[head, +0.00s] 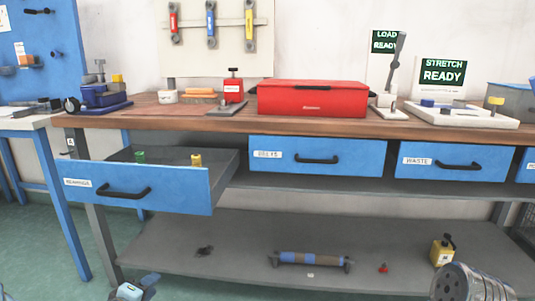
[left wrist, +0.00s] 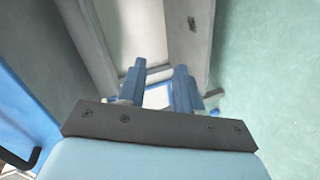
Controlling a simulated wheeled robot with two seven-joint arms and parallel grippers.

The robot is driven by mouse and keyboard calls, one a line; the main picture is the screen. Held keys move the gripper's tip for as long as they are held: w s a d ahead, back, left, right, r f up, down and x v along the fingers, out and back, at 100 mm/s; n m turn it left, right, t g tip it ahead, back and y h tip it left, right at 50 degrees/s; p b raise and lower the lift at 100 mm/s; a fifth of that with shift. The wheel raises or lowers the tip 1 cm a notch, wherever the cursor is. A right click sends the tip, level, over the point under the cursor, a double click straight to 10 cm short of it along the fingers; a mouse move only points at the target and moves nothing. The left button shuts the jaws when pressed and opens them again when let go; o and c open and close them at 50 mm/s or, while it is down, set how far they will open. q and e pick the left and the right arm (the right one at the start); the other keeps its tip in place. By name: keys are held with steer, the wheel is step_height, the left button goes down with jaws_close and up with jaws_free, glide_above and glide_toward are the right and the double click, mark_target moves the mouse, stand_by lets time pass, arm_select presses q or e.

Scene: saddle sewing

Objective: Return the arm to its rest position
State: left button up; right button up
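My left gripper (head: 135,289) is at the bottom left of the head view, low in front of the bench and clear of the open drawer (head: 137,186). In the left wrist view its two blue fingers (left wrist: 160,88) stand apart with a gap between them. Nothing is held there that I can see; bench frame parts and floor show beyond the fingers. My right gripper does not show in either view.
The wooden bench top (head: 210,119) carries a red box (head: 312,99) and several tools. Two blue drawers (head: 317,156) are shut. The lower shelf (head: 235,240) holds a roller (head: 310,259) and a yellow can (head: 442,251). A ribbed metallic cylinder (head: 468,284) shows at bottom right.

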arm_select(q)
steer(key=s+d+f+m+g+h+p, duration=0.1)
steer(key=s+d+f+m+g, duration=0.25)
steer(key=d+f, duration=0.45)
steer(key=s+d+f+m+g+h+p, duration=0.1)
steer(key=s+d+f+m+g+p, duration=0.25)
steer(key=f, duration=0.65)
steer(key=s+d+f+m+g, duration=0.4)
steer(key=s+d+f+g, duration=0.2)
steer(key=s+d, duration=0.3)
steer(key=s+f, duration=0.1)
steer(key=s, duration=0.3)
steer(key=shift+s+d+f+m+h, duration=0.15)
steer(key=shift+d+m+h, duration=0.05)
steer(key=shift+m+h, duration=0.1)
